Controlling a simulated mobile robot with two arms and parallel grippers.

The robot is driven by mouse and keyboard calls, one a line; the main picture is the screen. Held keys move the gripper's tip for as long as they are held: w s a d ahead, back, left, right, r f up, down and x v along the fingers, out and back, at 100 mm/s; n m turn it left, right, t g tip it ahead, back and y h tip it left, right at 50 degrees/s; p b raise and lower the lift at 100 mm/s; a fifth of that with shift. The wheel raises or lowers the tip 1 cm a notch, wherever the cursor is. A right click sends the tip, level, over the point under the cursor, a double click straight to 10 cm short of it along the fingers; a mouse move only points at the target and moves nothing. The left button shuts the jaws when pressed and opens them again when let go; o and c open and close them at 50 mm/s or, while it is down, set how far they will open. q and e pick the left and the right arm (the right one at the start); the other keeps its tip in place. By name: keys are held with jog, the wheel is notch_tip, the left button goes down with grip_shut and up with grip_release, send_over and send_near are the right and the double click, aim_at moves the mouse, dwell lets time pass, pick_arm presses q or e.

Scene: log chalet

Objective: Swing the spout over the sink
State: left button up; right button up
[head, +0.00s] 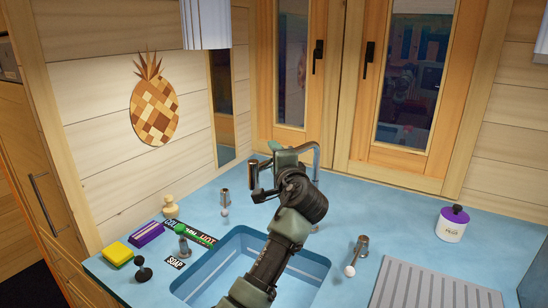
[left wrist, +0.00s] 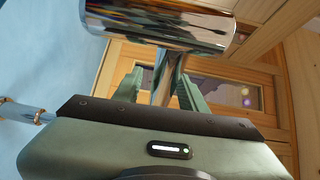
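The chrome spout (head: 300,147) rises behind the sink and reaches left along the back of the counter. Its thick round end (head: 253,176) hangs to the left of my left gripper, not over the basin. The sink (head: 205,272) is a blue basin in the counter, partly hidden by my left arm. My left gripper (head: 279,150) is at the spout. In the left wrist view its green fingers (left wrist: 160,84) stand apart on both sides of the chrome pipe, and the thick chrome end (left wrist: 160,22) crosses the top. My right gripper is not in view.
Tap handles stand left (head: 224,198) and right (head: 357,256) of the sink. A white jar (head: 452,224) and grey drainboard (head: 430,287) are at right. Windows stand close behind.

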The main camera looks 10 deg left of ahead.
pick_arm(q)
jog(key=b+v, duration=0.2)
jog(key=v, duration=0.5)
jog(key=shift+s+d, duration=0.2)
jog(key=shift+s, duration=0.1)
